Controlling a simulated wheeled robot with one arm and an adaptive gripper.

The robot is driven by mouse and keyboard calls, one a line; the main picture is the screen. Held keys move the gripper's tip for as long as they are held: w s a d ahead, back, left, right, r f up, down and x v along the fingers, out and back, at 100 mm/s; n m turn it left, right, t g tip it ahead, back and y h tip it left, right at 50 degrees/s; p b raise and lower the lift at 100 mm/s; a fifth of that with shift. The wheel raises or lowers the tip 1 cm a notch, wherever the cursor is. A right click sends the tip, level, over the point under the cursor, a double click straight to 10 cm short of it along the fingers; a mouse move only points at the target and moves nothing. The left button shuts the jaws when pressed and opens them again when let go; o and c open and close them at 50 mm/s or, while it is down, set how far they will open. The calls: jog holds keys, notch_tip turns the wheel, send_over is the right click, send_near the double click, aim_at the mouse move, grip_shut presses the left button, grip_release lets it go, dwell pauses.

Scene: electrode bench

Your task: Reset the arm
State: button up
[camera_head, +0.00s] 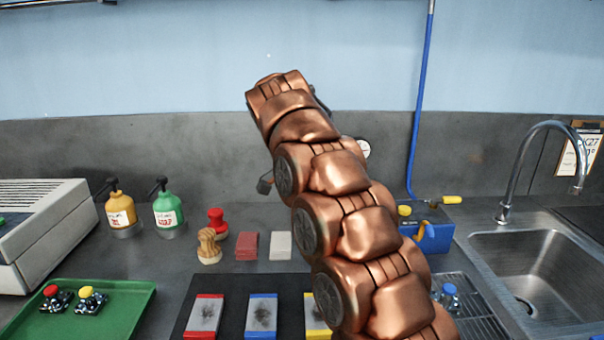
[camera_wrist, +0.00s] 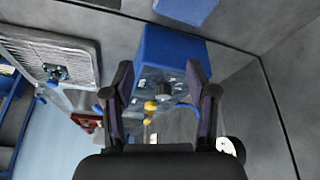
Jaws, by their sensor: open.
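My copper-coloured arm rises from the lower right to the upper middle of the head view. My gripper (camera_wrist: 162,88) shows in the wrist view with its two dark fingers spread apart and nothing held between them. A blue box (camera_wrist: 172,45) with dark and yellow knobs appears beyond and between the fingers; I see no contact. In the head view the arm hides most of the gripper, and only small dark parts show beside it.
A sink (camera_head: 535,268) with a tall faucet (camera_head: 512,175) is at right. A blue box (camera_head: 430,237) stands left of it. Yellow (camera_head: 120,210) and green (camera_head: 167,212) bottles stand behind. Coloured plates lie on a dark mat (camera_head: 278,283).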

jog(key=s+d+r+n+g+y+p, duration=0.15)
jog(key=s+d+n, duration=0.3)
jog(key=s, duration=0.45)
jog(key=s+d+n+p, duration=0.35)
jog(key=s+d, duration=0.25)
jog(key=s, duration=0.4)
jog(key=s+f+n+g+y+p, duration=0.1)
jog(key=s+f+n+p, duration=0.1)
jog(key=s, duration=1)
jog(key=s+d+f+n+y+p, duration=0.1)
jog(key=s+f+n, duration=0.2)
jog(key=s, duration=0.9)
notch_tip(320, 180, down, 2)
jog(key=shift+d+f+n+g+y+p, duration=0.15)
jog(key=shift+d+n+g+y+p, duration=0.05)
jog(key=shift+n+g+y+p, duration=0.2)
jog(key=shift+s, duration=0.1)
jog(key=shift+c, duration=0.4)
